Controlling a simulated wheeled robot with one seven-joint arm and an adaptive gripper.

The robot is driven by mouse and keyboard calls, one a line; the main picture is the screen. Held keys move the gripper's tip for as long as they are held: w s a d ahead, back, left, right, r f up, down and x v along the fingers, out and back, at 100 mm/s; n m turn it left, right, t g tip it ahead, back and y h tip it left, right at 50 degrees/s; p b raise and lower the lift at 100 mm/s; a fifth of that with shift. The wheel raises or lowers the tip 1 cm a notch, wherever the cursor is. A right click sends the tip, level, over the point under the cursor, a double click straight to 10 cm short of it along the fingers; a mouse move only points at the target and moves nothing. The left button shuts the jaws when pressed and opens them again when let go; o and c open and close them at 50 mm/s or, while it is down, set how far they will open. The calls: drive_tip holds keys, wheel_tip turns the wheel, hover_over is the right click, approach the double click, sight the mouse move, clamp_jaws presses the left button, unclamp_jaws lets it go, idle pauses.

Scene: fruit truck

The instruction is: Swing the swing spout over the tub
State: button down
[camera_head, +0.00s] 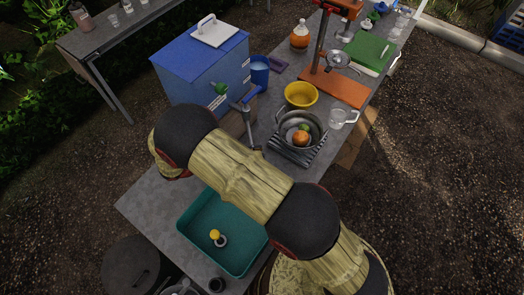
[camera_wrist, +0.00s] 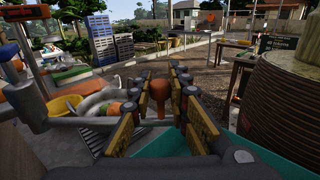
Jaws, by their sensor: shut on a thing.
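The teal tub (camera_head: 190,245) sits on the near end of the grey table, partly behind my arm. A small yellow-topped thing (camera_head: 215,235) is in it. The tub's edge also shows below my gripper in the wrist view (camera_wrist: 190,145). A grey tap post (camera_head: 250,128) with a blue lever (camera_head: 252,96) stands just beyond my arm. In the wrist view, the grey pipe of the swing spout (camera_wrist: 68,122) runs from the left to my gripper (camera_wrist: 165,90). My gripper is shut on the spout, with an orange-brown knob (camera_wrist: 159,89) between its fingers. In the head view my arm hides the gripper.
A blue cooler (camera_head: 195,75) and a blue bucket (camera_head: 260,72) stand beyond the tap. A metal bowl with fruit (camera_head: 312,128) rests on a dark rack, near a yellow bowl (camera_head: 300,96) and a glass mug (camera_head: 338,119). An orange press stand (camera_head: 335,88) stands farther off.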

drive_tip(key=shift+a+g, duration=0.3)
drive_tip(key=c, duration=1.8)
unclamp_jaws()
drive_tip(key=shift+a, duration=0.15)
drive_tip(key=shift+c, duration=0.2)
drive_tip(key=shift+o, duration=0.8)
drive_tip(key=a, duration=0.7)
drive_tip(key=shift+s+a, duration=0.2)
drive_tip(key=shift+s, duration=0.1)
